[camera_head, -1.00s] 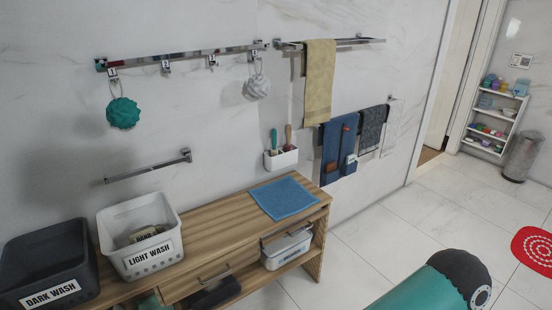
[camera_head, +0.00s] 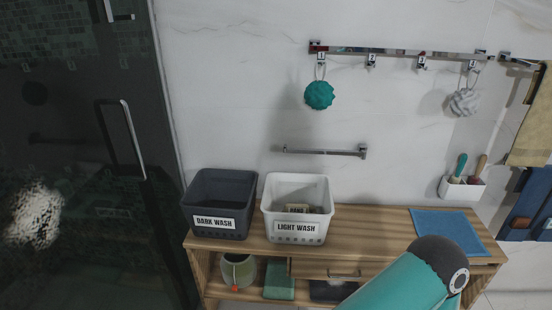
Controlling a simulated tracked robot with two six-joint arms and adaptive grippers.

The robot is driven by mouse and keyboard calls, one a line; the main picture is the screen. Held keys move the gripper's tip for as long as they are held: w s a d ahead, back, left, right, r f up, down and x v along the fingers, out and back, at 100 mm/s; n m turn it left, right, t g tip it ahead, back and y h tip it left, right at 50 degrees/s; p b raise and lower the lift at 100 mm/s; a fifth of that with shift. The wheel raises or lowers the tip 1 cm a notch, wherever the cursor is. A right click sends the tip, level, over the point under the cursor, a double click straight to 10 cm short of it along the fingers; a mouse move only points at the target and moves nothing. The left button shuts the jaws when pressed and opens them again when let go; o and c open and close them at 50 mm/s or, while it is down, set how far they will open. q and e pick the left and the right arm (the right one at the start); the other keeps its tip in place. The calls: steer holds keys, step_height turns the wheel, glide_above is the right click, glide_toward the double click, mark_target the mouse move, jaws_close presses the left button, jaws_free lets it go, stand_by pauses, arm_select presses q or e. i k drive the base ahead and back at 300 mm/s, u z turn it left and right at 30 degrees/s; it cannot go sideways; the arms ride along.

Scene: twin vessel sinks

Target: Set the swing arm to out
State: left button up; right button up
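A short chrome bar (camera_head: 325,152) is on the marble wall above the wooden bench, in the middle of the head view. A bracket shows at its right end, and its left end looks free. It lies nearly level and seems to run along the wall; I cannot tell its exact angle. It may be the swing arm, but no label shows this. Nothing hangs on it. A teal and dark link of my own arm is at the lower right, in front of the bench. Neither of my grippers is in view.
The wooden bench (camera_head: 370,222) below holds a dark wash basket (camera_head: 221,183), a light wash basket (camera_head: 296,187) and a blue cloth (camera_head: 450,226). A hook rail (camera_head: 400,51) with a teal sponge (camera_head: 319,95) is above. A dark glass door (camera_head: 75,200) is at left.

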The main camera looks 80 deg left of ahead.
mark_target(363, 154)
steer(key=u, duration=0.5)
steer(key=i, duration=0.35)
steer(key=z, duration=4.6)
steer(key=i, duration=0.6)
steer(key=z, duration=5.6)
steer(key=i, duration=0.45)
